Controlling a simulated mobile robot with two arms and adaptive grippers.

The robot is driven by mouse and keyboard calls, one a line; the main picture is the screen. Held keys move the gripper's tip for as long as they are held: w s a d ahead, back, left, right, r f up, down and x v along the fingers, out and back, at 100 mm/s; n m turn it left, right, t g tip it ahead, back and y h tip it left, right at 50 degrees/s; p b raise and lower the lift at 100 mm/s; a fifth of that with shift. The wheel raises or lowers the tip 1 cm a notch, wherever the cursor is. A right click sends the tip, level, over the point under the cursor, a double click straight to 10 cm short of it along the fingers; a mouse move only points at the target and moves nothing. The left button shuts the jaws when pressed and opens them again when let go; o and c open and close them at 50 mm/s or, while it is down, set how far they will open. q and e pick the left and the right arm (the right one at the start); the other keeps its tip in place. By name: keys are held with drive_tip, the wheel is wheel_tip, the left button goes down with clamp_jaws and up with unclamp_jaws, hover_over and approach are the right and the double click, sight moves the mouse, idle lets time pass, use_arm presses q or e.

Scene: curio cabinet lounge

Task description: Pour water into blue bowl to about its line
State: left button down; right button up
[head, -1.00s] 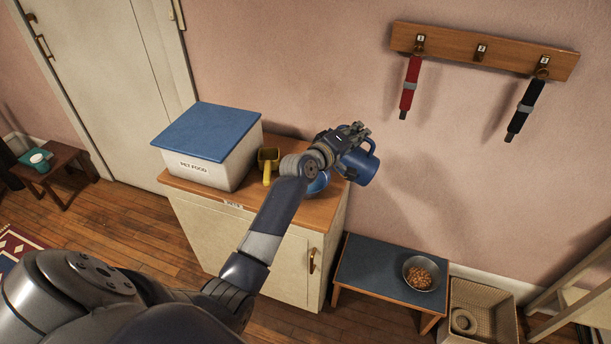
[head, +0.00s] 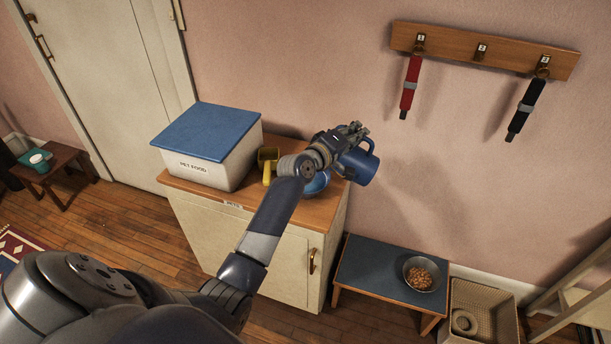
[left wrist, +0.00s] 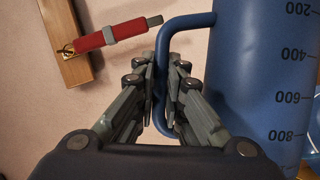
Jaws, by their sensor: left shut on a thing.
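My left gripper (head: 345,146) is shut on the handle of a blue measuring jug (head: 360,167), held above the right end of the cabinet top. In the left wrist view the gripper (left wrist: 165,85) closes around the jug's handle, and the jug (left wrist: 255,90) shows printed marks from 200 to 800. The jug looks tilted in the head view. The blue bowl (head: 317,183) stands on the cabinet top below my wrist, mostly hidden by my arm and gripper. Its line, its water level and any stream are hidden. My right gripper is not in view.
A white pet food bin (head: 215,168) with a blue lid and a yellow scoop (head: 268,160) stand left of the bowl on the wooden cabinet top (head: 318,210). A low bench (head: 365,275) holds a metal bowl of kibble (head: 424,273). A basket (head: 483,312) stands at right.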

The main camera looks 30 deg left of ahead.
use_arm(q)
drive_tip(key=shift+s+a+f+n+t+b, duration=0.15)
drive_tip(key=shift+a+n+b, duration=0.15)
drive_tip(key=shift+a+b, duration=0.2)
drive_tip(key=shift+a+f+n+t+b, duration=0.15)
drive_tip(key=shift+a+n+b, duration=0.2)
drive_tip(key=shift+b, duration=0.15)
idle(2.8)
idle(0.4)
drive_tip(key=d+p, duration=0.1)
drive_tip(key=d+m+p, duration=0.1)
drive_tip(key=shift+w+f+m+p, duration=0.2)
drive_tip(key=shift+f+m+p, duration=0.05)
drive_tip(key=shift+f+p, duration=0.15)
drive_tip(key=shift+w+d+f+g, duration=0.1)
drive_tip(key=shift+d+f+g, duration=0.1)
drive_tip(key=shift+d+g, duration=0.15)
drive_tip(key=shift+f+m, duration=0.25)
drive_tip(key=shift+m, duration=0.05)
drive_tip(key=shift+d, duration=0.1)
